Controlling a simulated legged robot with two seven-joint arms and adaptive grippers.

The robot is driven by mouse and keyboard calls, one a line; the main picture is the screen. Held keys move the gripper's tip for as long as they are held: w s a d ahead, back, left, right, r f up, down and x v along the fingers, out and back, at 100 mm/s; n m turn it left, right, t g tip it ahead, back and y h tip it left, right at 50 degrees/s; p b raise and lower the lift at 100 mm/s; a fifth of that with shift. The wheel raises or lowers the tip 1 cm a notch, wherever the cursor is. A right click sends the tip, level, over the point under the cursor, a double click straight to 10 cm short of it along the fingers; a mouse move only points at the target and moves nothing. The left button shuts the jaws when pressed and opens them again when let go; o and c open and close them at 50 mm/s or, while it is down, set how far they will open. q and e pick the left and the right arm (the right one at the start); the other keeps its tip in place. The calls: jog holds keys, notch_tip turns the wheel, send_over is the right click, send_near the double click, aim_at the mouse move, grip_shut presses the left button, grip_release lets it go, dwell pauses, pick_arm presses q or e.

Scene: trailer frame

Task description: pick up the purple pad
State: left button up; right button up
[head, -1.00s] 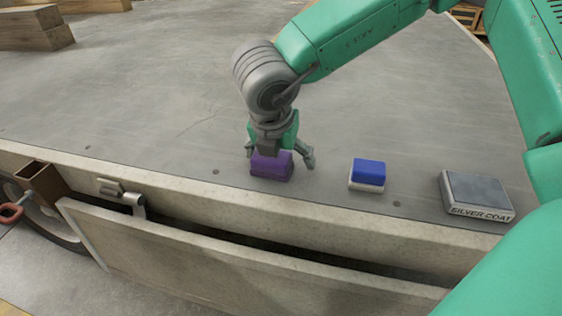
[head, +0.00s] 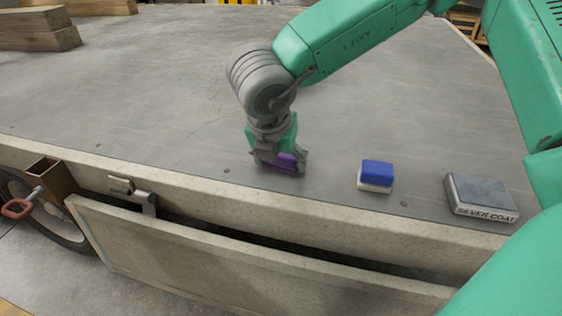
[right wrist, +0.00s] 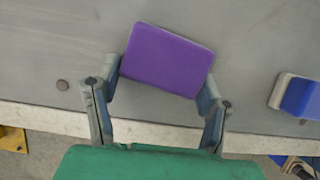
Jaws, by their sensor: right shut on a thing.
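The purple pad (head: 284,163) is near the front edge of the grey trailer bed, partly hidden by my right gripper in the head view. My right gripper (head: 281,160) is shut on it. In the right wrist view the purple pad (right wrist: 167,60) sits between the two fingers of my right gripper (right wrist: 160,88), one finger at each side. Whether the pad touches the bed or is slightly above it, I cannot tell. My left gripper is not in view.
A blue and white block (head: 376,175) lies to the right of the pad; it also shows in the right wrist view (right wrist: 297,96). A grey box marked SILVER COAT (head: 481,197) lies farther right. Wooden beams (head: 38,30) lie at the far left. The middle of the bed (head: 150,90) is clear.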

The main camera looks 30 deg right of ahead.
jog(key=shift+a+f, duration=0.15)
jog(key=shift+a, duration=0.25)
jog(key=shift+a+r, duration=0.1)
jog(key=shift+r, duration=0.2)
jog(key=r+p, duration=0.1)
jog(key=r, duration=0.2)
jog(key=d+r+p, duration=0.1)
jog(key=r+p, duration=0.1)
jog(key=r, duration=0.1)
jog(key=r+p, duration=0.1)
jog(key=r, duration=0.1)
jog(key=shift+w+d+r+p, duration=0.1)
jog(key=shift+d+r+p, duration=0.05)
jog(key=shift+r+p, duration=0.2)
jog(key=shift+a+r, duration=0.45)
jog(key=shift+r, duration=0.05)
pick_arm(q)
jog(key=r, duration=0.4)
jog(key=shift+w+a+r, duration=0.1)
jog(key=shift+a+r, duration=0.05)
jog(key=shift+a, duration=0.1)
